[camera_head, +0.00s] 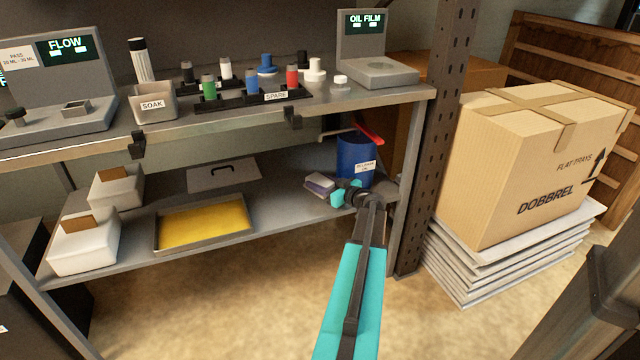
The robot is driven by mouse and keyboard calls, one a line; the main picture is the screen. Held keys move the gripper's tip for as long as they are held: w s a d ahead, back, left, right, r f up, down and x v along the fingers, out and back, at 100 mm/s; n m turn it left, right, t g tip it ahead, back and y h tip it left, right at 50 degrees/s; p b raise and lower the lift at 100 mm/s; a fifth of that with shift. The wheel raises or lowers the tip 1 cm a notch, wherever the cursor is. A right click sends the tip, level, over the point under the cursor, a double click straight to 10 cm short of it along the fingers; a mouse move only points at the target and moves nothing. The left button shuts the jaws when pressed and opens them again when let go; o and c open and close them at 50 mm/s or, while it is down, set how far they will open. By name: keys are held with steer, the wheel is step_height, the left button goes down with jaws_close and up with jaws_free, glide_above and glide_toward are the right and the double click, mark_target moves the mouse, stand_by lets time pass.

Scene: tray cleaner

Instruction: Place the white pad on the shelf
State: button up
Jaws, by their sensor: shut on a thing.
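A small pad (319,184), white with a purple-grey part on top, is at the right end of the lower shelf (285,205), left of a blue bin. My gripper (343,192), with teal fingertips, reaches in from the front and is shut on the pad's right end. The fingertips hide that end. I cannot tell whether the pad's underside touches the shelf or hangs just above it.
The blue bin (354,158) with a red lid stands just behind my gripper. The rack post (435,140) and a carton (520,150) stand to the right.

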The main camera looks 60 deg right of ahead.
steer(key=shift+f, duration=0.15)
steer(key=o, duration=0.8)
steer(key=shift+r, duration=0.25)
steer(key=p+v, duration=0.2)
steer(key=v, duration=1)
steer(key=shift+f, duration=0.1)
